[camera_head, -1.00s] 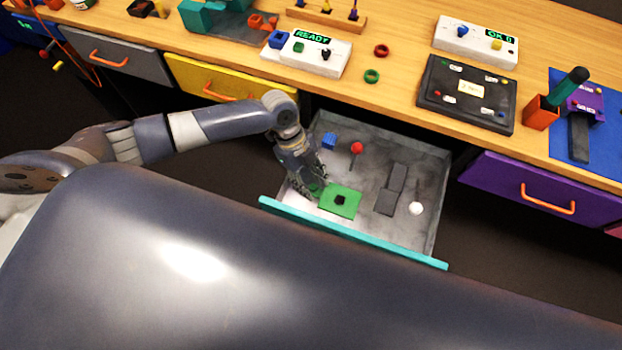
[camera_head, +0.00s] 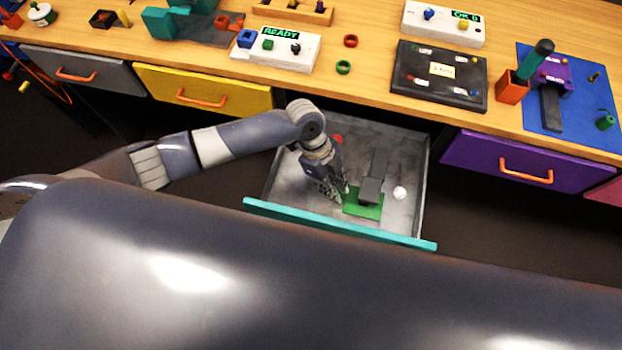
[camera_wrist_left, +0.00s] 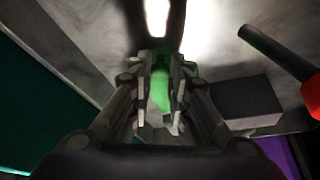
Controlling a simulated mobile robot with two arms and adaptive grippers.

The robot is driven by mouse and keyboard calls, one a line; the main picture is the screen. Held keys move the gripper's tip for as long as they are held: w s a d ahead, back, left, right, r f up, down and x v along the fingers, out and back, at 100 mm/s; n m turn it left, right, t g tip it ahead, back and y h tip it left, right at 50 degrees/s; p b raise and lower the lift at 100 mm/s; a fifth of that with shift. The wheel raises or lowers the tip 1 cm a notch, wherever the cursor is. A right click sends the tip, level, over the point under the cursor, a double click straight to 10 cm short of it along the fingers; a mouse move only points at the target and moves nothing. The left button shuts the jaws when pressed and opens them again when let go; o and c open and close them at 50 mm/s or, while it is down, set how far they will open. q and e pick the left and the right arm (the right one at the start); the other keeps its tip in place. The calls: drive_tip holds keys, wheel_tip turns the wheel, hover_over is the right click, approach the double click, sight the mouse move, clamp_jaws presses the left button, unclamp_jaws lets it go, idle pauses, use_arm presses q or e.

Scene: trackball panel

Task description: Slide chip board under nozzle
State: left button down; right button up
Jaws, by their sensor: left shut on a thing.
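The green chip board (camera_head: 365,210) lies on the floor of the open drawer, partly beneath the dark grey nozzle block (camera_head: 371,188). The board's black chip is hidden from the head view. My left gripper (camera_head: 343,192) reaches down into the drawer at the board's left side. In the left wrist view its fingers (camera_wrist_left: 162,95) are shut on a green part of the board (camera_wrist_left: 160,88). Whether the chip sits exactly under the nozzle cannot be told. My right gripper does not show.
A red-tipped stick (camera_head: 337,139) stands behind my left gripper; it also shows in the wrist view (camera_wrist_left: 285,55). A white ball (camera_head: 399,193) sits to the right of the nozzle. The drawer's teal front (camera_head: 335,224) is the near edge. The wooden bench (camera_head: 365,80) lies behind.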

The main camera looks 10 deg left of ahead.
use_arm(q)
drive_tip(key=shift+d, duration=0.45)
drive_tip(key=shift+s, duration=0.1)
drive_tip(key=c, duration=1.5)
unclamp_jaws()
drive_tip(key=shift+d, duration=0.1)
drive_tip(key=v, duration=1.2)
